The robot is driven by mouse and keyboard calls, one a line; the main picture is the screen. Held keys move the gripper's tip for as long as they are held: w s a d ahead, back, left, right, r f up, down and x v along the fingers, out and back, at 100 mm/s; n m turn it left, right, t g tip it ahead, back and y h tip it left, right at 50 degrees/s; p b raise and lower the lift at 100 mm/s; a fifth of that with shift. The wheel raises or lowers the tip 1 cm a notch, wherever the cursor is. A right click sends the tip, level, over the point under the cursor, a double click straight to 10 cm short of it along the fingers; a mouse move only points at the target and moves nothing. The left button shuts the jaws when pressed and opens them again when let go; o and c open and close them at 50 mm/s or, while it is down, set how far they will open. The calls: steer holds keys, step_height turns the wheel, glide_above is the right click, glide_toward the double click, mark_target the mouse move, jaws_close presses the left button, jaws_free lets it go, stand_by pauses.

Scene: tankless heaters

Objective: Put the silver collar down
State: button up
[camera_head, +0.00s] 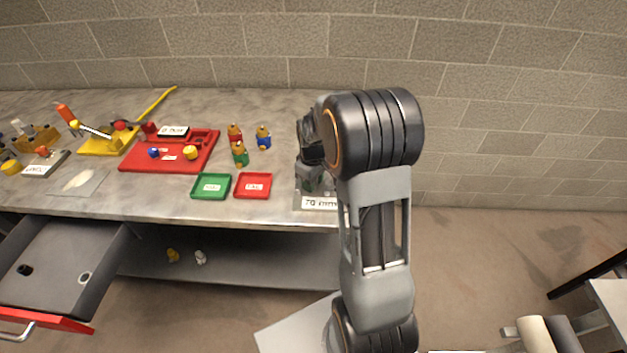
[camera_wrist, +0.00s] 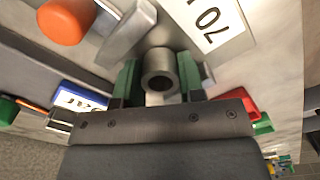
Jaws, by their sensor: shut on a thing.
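The silver collar (camera_wrist: 160,77) is a short grey metal ring, seen end-on with its dark bore facing the camera in the wrist view. My gripper (camera_wrist: 159,82) is shut on it, with a green finger on each side. A pale surface and a white label plate (camera_wrist: 212,22) lie behind the collar; I cannot tell whether it touches anything there. In the head view my gripper (camera_head: 311,178) is low over a plate at the bench's right end, beside its white label (camera_head: 320,203). My arm hides much of this spot, and the collar cannot be made out there.
A green tray (camera_head: 211,197) and a red tray (camera_head: 253,196) lie left of my gripper. Several coloured bottles (camera_head: 239,154) stand behind them. A red board (camera_head: 147,166) and yellow clamp fixture (camera_head: 108,146) are farther left. An open drawer (camera_head: 62,262) juts out at lower left.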

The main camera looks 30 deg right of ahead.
steer(key=shift+f, duration=0.2)
steer(key=o, duration=0.7)
steer(key=shift+c, duration=0.2)
step_height(320, 180, up, 12)
steer(key=s+a+m+t, duration=0.2)
steer(key=s+a, duration=0.2)
steer(key=s, duration=0.4)
steer(key=s+a+r+m+t, duration=0.1)
steer(key=s+a+m, duration=0.2)
steer(key=s+a, duration=0.2)
steer(key=s, duration=0.3)
steer(key=shift+s+a+r+t, duration=0.15)
steer(key=shift+t, duration=0.25)
